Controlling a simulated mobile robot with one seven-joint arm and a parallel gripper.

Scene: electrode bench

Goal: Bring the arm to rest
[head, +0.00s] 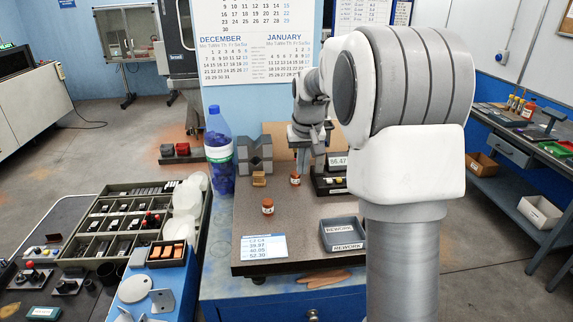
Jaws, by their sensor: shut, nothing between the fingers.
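My arm (410,85) rises at the right of the head view and reaches back over the bench. My gripper (297,153) hangs downward above the dark bench plate (290,215). Its fingers are small in the picture and look shut and empty. A small brown jar with a pale label (295,179) stands on the plate just below the fingers; I cannot tell the exact gap. A second brown jar (267,206) stands nearer, to the left.
A grey rework tray (343,236) lies at the plate's front right, a number card (264,247) at the front left. A grey V-block (255,152) and a scale display (338,160) stand behind. A blue-capped bottle (219,150) and a sorting tray (105,245) are left.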

